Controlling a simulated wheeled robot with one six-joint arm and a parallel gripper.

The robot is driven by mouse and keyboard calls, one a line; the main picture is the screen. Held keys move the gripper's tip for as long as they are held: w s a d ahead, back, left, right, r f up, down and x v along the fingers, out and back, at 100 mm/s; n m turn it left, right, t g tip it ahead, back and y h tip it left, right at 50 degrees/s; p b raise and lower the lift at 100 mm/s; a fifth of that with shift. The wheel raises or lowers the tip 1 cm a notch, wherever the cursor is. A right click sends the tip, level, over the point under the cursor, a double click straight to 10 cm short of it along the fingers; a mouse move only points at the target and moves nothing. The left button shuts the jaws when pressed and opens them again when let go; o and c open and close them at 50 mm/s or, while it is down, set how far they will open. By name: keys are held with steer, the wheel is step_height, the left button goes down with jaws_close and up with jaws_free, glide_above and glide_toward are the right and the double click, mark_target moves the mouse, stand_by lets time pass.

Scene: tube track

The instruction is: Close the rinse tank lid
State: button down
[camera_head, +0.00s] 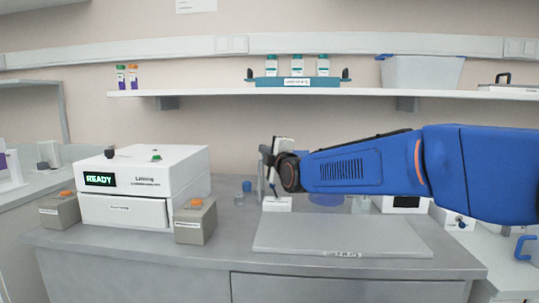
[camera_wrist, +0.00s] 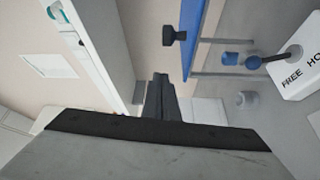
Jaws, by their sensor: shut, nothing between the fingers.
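I cannot pick out the rinse tank or its lid with certainty. In the head view, a small blue round shape (camera_head: 326,199) shows on the counter, mostly hidden behind my arm. My gripper (camera_wrist: 160,82) shows in the wrist view as dark fingers close together, with nothing held between them. In the head view my wrist hangs above the counter's back middle, and my fingertips cannot be made out clearly there. In the wrist view, a long blue strip (camera_wrist: 197,42) and a black knob (camera_wrist: 173,36) lie beyond and to the right of the fingers.
A white machine (camera_head: 150,180) reading READY stands at left, between two grey button boxes (camera_head: 60,211) (camera_head: 195,224). A flat grey slab (camera_head: 340,235) lies at front. The wall shelf (camera_head: 210,93) holds a teal bottle rack (camera_head: 297,82) and a grey bin (camera_head: 421,73).

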steer(key=w, duration=0.1)
steer(key=w+d, duration=0.1)
steer(key=shift+w+d, duration=0.1)
steer(key=shift+w, duration=0.3)
steer(key=shift+w+d+f, duration=0.1)
steer(key=shift+d+f, duration=0.1)
steer(key=shift+d, duration=0.55)
